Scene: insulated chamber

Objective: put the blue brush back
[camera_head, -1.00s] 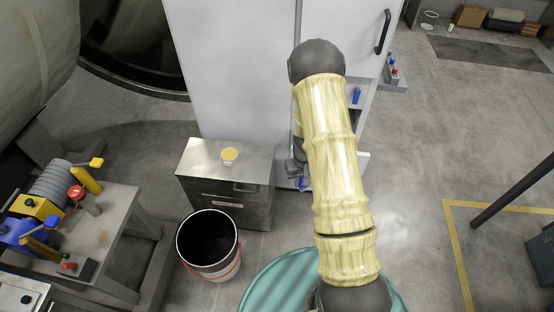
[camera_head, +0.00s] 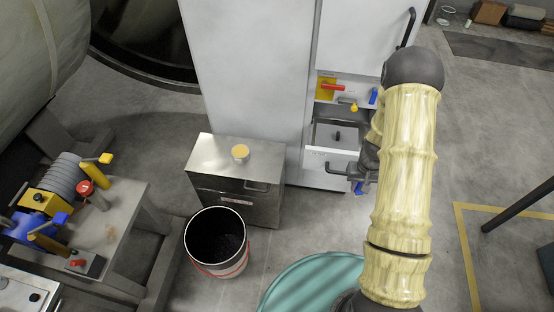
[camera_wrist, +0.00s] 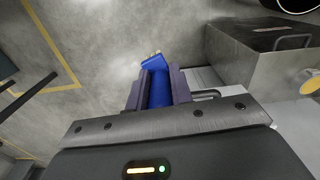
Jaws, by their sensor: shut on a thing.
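The blue brush (camera_wrist: 158,88) is between the two jaws of my gripper (camera_wrist: 158,92) in the wrist view, its bristle end pointing away from the wrist. In the head view my gripper (camera_head: 364,176) is shut, at the right of the open drawer, and a bit of the blue brush (camera_head: 359,188) shows below it. The white cabinet (camera_head: 248,70) has an open drawer (camera_head: 330,156) low down, with a small dark thing inside. Part of the gripper is hidden by my arm.
Above the drawer is a niche with a red handle (camera_head: 333,87), a yellow thing and a blue thing (camera_head: 373,96).

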